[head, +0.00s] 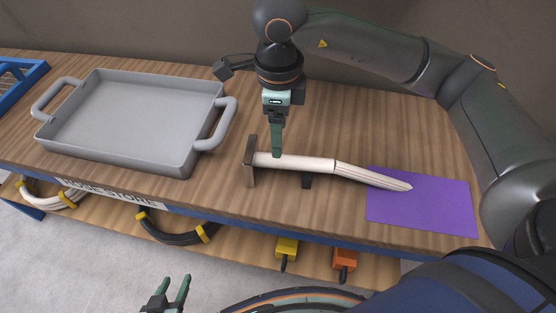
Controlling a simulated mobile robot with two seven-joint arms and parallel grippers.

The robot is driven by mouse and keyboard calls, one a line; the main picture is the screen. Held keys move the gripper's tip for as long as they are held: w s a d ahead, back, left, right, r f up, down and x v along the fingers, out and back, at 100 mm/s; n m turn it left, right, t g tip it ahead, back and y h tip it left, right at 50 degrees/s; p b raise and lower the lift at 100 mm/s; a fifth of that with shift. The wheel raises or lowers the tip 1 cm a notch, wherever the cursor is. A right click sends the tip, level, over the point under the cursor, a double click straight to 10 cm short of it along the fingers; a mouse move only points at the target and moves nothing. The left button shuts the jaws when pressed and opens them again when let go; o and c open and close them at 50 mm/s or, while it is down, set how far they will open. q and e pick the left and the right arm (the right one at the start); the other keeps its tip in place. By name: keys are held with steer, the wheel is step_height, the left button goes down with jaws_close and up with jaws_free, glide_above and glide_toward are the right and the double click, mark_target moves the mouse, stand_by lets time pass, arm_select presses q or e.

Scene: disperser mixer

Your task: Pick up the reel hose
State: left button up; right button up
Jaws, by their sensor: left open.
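A white hose-like piece (310,163) lies across the wooden bench, running from a small upright brown plate (250,162) to a thin tip over a purple mat (430,203). I cannot tell for certain that it is the reel hose. My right gripper (277,152) points down with its fingertips at the white piece near the plate; seen edge-on, its opening and any hold are unclear. My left gripper (174,290) is at the bottom of the view, off the bench's front, with its two fingers apart and empty.
A grey two-handled tray (130,118) stands on the left of the bench. A white cable loop (57,197), a black one (172,236), and yellow (287,247) and orange (344,259) items are below the front edge. A blue rack (20,80) is at far left.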

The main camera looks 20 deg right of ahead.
mark_target(278, 161)
step_height(278, 161, down, 10)
steer(key=shift+r, duration=0.15)
steer(key=shift+a, duration=0.1)
stand_by(0.3)
jaws_close()
stand_by(0.4)
steer(key=shift+r, duration=0.1)
